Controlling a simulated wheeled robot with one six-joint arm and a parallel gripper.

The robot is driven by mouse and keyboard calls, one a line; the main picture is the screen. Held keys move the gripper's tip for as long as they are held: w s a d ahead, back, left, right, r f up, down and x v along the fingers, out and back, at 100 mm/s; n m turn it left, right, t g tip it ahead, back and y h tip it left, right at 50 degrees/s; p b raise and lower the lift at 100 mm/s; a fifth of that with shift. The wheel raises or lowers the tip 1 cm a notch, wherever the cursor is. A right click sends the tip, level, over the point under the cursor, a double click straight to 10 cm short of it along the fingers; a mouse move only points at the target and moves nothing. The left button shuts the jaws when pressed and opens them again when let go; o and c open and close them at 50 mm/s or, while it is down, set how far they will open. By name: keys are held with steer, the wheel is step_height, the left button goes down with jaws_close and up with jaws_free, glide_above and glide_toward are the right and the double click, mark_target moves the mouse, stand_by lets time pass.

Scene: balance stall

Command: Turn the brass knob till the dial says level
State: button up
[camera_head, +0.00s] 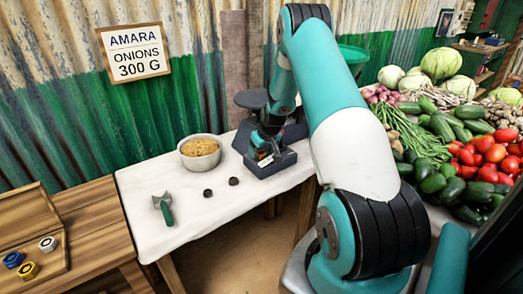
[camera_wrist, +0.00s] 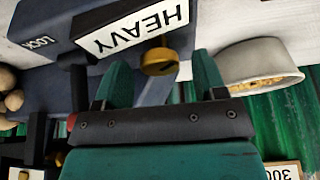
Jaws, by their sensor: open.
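The brass knob (camera_wrist: 158,60) sticks out below a white plate reading HEAVY (camera_wrist: 135,28) on the dark balance in the wrist view. The balance (camera_head: 283,161) stands on the white-covered table in the head view; its plate is small there and the knob cannot be made out. My gripper (camera_wrist: 160,64) is open, with one teal finger on each side of the knob and a visible gap to each. In the head view my gripper (camera_head: 269,138) is just above the front of the balance, partly hidden by my arm.
A metal bowl (camera_head: 200,160) of yellowish food, two small dark discs (camera_head: 208,193) and a green-handled scoop (camera_head: 164,207) are left of the balance. A dark pan (camera_head: 250,99) is behind it. Vegetables (camera_head: 455,140) fill the right. A wall sign (camera_head: 134,52) reads AMARA ONIONS 300 G.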

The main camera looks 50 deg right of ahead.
steer(key=shift+f, duration=0.25)
steer(key=c, duration=0.9)
